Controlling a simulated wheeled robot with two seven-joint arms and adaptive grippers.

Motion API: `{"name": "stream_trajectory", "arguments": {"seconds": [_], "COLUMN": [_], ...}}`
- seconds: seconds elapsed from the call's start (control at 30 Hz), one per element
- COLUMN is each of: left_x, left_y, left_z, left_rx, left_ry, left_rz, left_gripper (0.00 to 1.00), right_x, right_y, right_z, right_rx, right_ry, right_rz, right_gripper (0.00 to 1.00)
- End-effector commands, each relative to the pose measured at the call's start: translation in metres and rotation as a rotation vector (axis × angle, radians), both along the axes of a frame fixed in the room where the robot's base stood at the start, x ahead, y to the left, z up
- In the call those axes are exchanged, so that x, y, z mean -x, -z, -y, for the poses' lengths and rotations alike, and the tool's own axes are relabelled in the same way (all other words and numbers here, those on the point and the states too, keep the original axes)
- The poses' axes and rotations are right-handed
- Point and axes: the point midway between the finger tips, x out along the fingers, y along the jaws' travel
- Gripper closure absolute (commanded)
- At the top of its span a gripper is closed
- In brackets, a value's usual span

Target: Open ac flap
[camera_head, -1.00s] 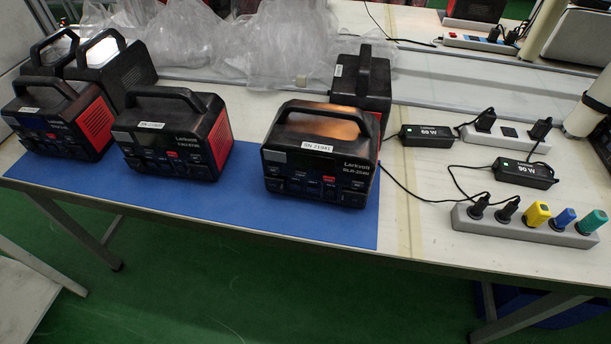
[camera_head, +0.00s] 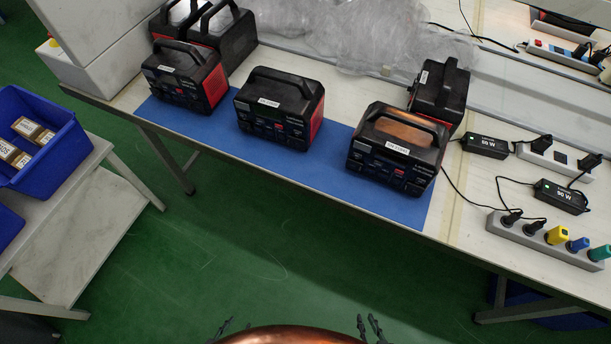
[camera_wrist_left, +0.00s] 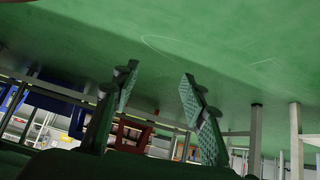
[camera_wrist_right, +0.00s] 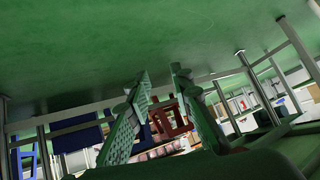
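A power station (camera_head: 397,147) with a copper-lit top stands at the right end of the blue mat (camera_head: 330,165), its front panel facing me. A middle one (camera_head: 279,107) and a left one (camera_head: 185,75) also stand on the mat. Their front panels are too small to pick out an AC flap or tell whether one is open. My left gripper (camera_head: 229,327) and right gripper (camera_head: 371,327) are low in the head view, well short of the table. Both are empty, with fingers apart in the left wrist view (camera_wrist_left: 158,80) and the right wrist view (camera_wrist_right: 161,72).
More power stations stand behind, one at right (camera_head: 440,92). Crumpled plastic (camera_head: 350,35) lies at the back. A power strip (camera_head: 548,236) with plugs and black adapters (camera_head: 561,196) lie at right. A blue bin (camera_head: 45,150) sits on a left side table. The green floor before me is clear.

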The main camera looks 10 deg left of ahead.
Motion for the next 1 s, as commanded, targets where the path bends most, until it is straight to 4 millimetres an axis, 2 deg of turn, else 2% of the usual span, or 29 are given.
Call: {"name": "stream_trajectory", "arguments": {"seconds": [0.03,0.27,0.47,0.77,1.0], "left_x": [-0.002,0.021,0.048,0.104,0.161], "left_y": [-0.019,-0.031,-0.047,-0.080,-0.114], "left_z": [-0.005,-0.026,-0.044,-0.065,-0.075], "left_rx": [-0.013,-0.063,-0.101,-0.148,-0.174], "left_ry": [-0.003,-0.015,-0.027,-0.045,-0.056], "left_rz": [-0.001,-0.092,-0.187,-0.357,-0.504], "left_gripper": [0.60,0.60,0.60,0.60,0.60], "right_x": [-0.015,-0.052,-0.084,-0.129,-0.158], "right_y": [-0.035,-0.111,-0.187,-0.317,-0.425], "right_z": [-0.005,-0.020,-0.027,-0.034,-0.038], "right_rx": [0.005,0.040,0.082,0.141,0.168], "right_ry": [0.004,0.059,0.134,0.286,0.421], "right_rz": [0.019,0.011,0.026,0.103,0.208], "right_gripper": [0.79,0.79,0.79,0.79,0.79]}}
